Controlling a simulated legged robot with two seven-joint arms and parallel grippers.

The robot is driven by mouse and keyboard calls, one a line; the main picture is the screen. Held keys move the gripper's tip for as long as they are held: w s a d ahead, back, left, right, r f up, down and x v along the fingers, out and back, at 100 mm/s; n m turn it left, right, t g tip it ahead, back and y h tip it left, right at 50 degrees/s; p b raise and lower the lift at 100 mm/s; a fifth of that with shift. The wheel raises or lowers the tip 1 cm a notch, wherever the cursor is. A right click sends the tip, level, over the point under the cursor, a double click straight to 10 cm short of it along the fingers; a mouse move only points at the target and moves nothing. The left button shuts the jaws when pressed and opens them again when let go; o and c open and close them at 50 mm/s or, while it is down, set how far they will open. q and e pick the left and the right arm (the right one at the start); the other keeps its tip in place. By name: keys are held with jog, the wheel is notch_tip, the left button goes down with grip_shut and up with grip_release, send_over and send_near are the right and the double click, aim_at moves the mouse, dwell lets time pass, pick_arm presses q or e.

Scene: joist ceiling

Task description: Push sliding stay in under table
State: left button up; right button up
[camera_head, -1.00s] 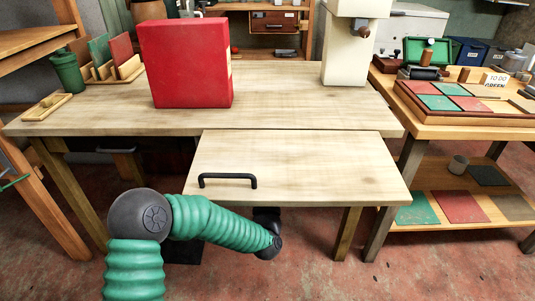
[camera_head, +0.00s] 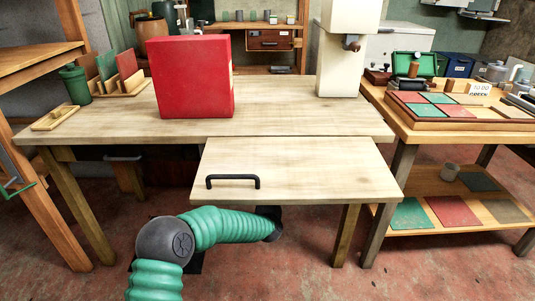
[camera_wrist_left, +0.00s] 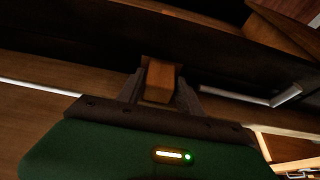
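The table (camera_head: 275,105) has a pale wooden leaf (camera_head: 310,170) at its front, standing level with a black handle (camera_head: 233,180) on it. My left arm reaches under the leaf in the head view, so the left gripper is hidden there. In the left wrist view, my left gripper (camera_wrist_left: 160,88) has its two dark fingers on either side of the end of a wooden bar (camera_wrist_left: 160,80), which looks like the sliding stay, and appears shut on it. The bar's far part is hidden in the dark under the table. My right gripper is not in view.
A red box (camera_head: 190,77) and a cream-coloured machine (camera_head: 345,60) stand on the table. The leaf's top is clear apart from its handle. A side bench (camera_head: 405,130) with trays stands to the right. Table legs flank the space beneath.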

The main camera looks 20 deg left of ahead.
pick_arm(q)
jog(key=shift+o, duration=1.2)
jog(key=shift+w+f, duration=0.1)
jog(key=p+v, duration=0.6)
jog(key=v, duration=1.1)
